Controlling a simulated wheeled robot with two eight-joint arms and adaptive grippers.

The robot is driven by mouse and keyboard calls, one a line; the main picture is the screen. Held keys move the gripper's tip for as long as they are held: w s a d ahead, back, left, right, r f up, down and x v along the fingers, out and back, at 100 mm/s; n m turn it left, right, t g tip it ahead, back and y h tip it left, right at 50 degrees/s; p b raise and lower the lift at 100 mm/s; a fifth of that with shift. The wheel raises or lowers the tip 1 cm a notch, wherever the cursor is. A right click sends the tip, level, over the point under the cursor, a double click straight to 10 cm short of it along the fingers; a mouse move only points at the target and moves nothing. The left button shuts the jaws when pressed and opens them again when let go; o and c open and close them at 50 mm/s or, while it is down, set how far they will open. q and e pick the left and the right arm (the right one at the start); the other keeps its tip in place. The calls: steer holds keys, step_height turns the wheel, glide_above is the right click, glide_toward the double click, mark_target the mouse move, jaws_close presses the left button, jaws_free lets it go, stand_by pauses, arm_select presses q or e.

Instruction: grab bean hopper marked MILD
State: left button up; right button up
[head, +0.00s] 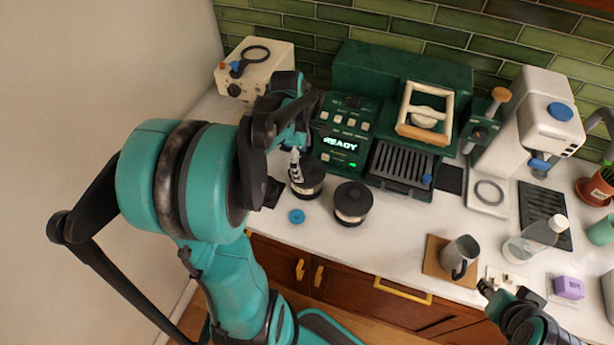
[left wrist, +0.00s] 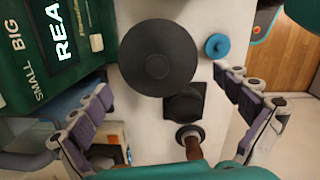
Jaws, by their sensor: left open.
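Two bean hoppers with dark round lids stand on the white counter in the head view, a left one (head: 309,187) by the machine and a right one (head: 351,205) nearer the front edge. I cannot read MILD on either. My left gripper (head: 296,163) is open at the left hopper, its fingers partly hiding it. In the left wrist view, a large dark lid (left wrist: 157,58), apparently the left hopper's, lies ahead of the open fingers (left wrist: 163,82), with nothing held. My right gripper (head: 486,288) is at the lower right by the mug; its jaw state is unclear.
A green machine (head: 395,75) reading READY stands behind the hoppers. A blue disc (head: 297,216) lies in front of the left hopper, and also shows in the wrist view (left wrist: 217,46). A grey mug (head: 459,256) and a clear bottle (head: 533,240) stand at right.

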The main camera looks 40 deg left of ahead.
mark_target(307, 176)
arm_select(q)
steer(key=f, duration=0.2)
steer(key=f+b, duration=0.1)
steer(key=f, duration=0.2)
steer(key=w+d+f+b, duration=0.1)
steer(key=f, duration=0.1)
steer(key=shift+f, duration=0.25)
steer(key=shift+s+r, duration=0.1)
steer(key=shift+s, duration=0.05)
steer(key=c, duration=1.4)
